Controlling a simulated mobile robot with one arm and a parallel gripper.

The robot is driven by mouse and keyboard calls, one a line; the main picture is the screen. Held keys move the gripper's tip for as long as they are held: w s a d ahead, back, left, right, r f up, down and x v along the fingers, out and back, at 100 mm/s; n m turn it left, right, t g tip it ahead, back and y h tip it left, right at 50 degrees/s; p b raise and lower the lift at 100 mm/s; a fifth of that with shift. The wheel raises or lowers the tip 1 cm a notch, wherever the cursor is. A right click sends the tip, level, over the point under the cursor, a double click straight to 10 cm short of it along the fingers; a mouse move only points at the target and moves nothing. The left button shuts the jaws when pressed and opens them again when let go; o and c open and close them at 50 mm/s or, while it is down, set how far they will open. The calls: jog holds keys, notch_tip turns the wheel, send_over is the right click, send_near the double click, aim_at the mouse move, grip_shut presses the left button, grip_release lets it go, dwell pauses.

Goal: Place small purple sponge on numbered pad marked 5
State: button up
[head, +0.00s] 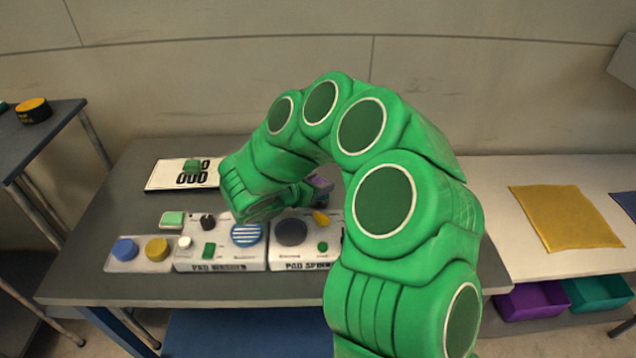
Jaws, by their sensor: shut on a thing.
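My green arm reaches over the grey bench, and its wrist hides much of my gripper (303,192). A small purple thing (319,182), which looks like the small purple sponge, shows just beyond the wrist at the gripper. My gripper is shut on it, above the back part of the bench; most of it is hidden. I cannot make out a numbered pad marked 5. A white plate (160,177) with dark figures lies at the back left, with a small green block on it.
Two white panels, lettered like PAD WASHER (218,267) and PAD SPINNER (305,265), stand at the bench front with knobs and discs. Blue and yellow round pieces (124,249) sit left. A yellow cloth (565,218) lies on the white table at right, above purple and teal bins.

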jog(key=o, duration=1)
jog(key=shift+f, duration=0.1)
jog(key=shift+s+a+r, duration=0.15)
jog(key=shift+r, duration=0.1)
jog(key=shift+v, duration=5.8)
